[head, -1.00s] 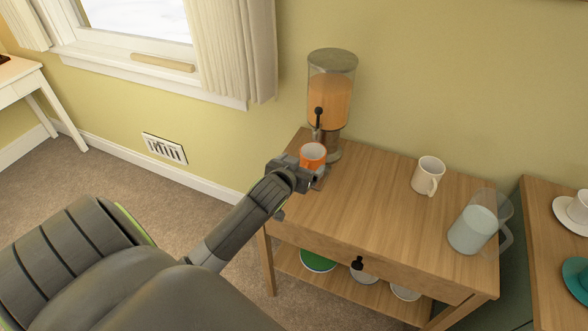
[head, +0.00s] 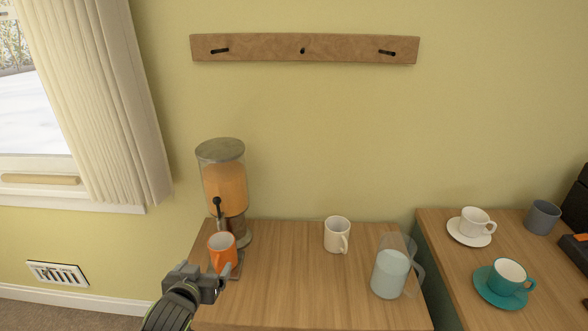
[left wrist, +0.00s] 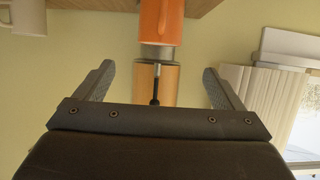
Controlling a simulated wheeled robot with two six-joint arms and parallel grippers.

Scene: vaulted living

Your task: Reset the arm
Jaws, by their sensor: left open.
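My left arm comes in from the lower left in the head view, with its gripper (head: 214,273) open in front of the orange mug (head: 221,252). The mug stands upright beneath the tap of the juice dispenser (head: 225,190). In the left wrist view, which is upside down, the open jaws (left wrist: 158,70) have nothing between them that they grip. The mug (left wrist: 160,20) and the dispenser (left wrist: 184,86) show beyond them. My right gripper is not in view.
A cream mug (head: 337,234) and a glass pitcher (head: 388,275) stand on the wooden table (head: 290,275). A second table at right holds a white cup (head: 474,221), a teal cup (head: 507,277) and a grey mug (head: 542,217). A peg rail (head: 300,49) hangs on the wall.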

